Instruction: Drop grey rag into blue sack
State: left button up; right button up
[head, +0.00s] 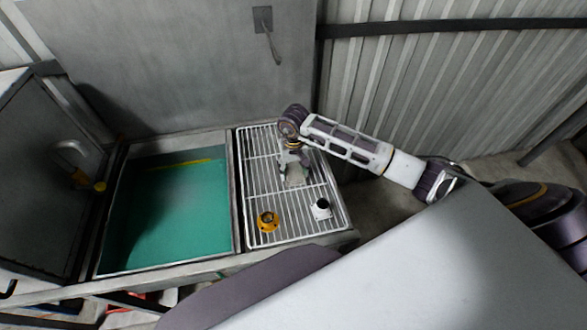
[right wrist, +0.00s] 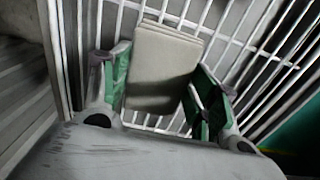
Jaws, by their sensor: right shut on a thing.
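The grey rag (head: 297,175) is a folded, pale grey piece on the white wire rack. It also shows in the right wrist view (right wrist: 160,65), between the green-padded fingers. My right gripper (head: 292,164) points down over the rack and is shut on the rag; in the right wrist view its fingers (right wrist: 158,97) stand on either side of it. The rag is at or just above the rack bars; I cannot tell whether it touches them. I cannot make out a blue sack in either view. My left gripper is not in view.
The wire rack (head: 257,185) also holds a yellow-orange round part (head: 267,221) and a white cup-like part with a dark top (head: 321,209). A teal-lined basin (head: 170,215) lies left of the rack. A grey wall stands behind, with corrugated panels at the right.

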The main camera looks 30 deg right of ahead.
aim_at(293, 170)
jog(key=shift+f, duration=0.15)
jog(key=o, duration=0.9)
jog(key=shift+r, duration=0.3)
jog(key=shift+r+b, duration=1.25)
jog(key=shift+r, duration=4.65)
jog(key=shift+o, duration=0.5)
